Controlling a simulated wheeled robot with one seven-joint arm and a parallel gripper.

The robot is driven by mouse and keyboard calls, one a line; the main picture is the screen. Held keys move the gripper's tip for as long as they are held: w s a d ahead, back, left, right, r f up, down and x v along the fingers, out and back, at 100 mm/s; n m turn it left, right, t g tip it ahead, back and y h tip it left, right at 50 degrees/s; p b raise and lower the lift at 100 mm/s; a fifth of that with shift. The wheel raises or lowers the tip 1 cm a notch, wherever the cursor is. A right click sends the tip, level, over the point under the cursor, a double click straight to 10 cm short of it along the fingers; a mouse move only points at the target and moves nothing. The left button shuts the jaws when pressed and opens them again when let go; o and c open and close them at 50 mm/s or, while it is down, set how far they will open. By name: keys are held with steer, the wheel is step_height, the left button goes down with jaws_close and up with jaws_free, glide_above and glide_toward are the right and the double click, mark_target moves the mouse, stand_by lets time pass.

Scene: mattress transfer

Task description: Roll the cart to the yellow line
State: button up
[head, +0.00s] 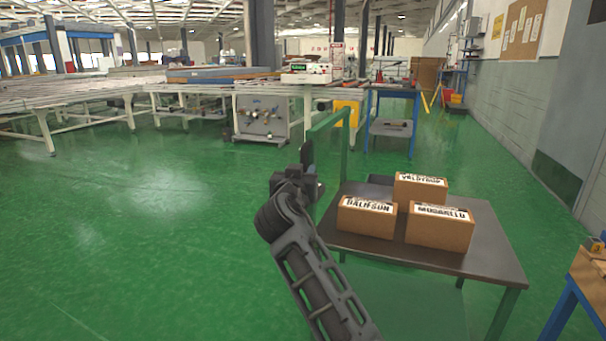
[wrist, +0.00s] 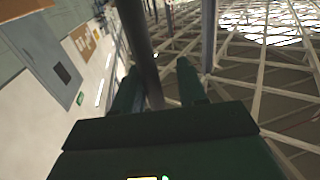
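The cart has a dark flat top (head: 490,240) and a green frame with an upright push handle (head: 345,150) on its left side. It stands on the green floor in the head view. My gripper (head: 308,158) points upward close to the handle's near end. In the wrist view my gripper's two fingers (wrist: 160,88) are apart. A dark post passes between or behind them; I cannot tell whether it is the handle or a pillar. No clear yellow floor line shows; thin yellow streaks (head: 426,105) appear far off on the right, too small to identify.
Three cardboard boxes, left (head: 367,217), right (head: 440,227) and rear (head: 420,188), sit on the cart. A blue-legged wooden stand (head: 585,275) is close at right. A blue shelf trolley (head: 391,127) and long roller tables (head: 90,100) stand behind. Floor at left is clear.

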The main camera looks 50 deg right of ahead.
steer(key=shift+s, duration=0.1)
steer(key=v, duration=0.7)
steer(key=shift+s+a+p, duration=0.2)
steer(key=shift+a+p, duration=0.1)
steer(key=shift+p, duration=0.1)
steer(key=shift+f, duration=0.1)
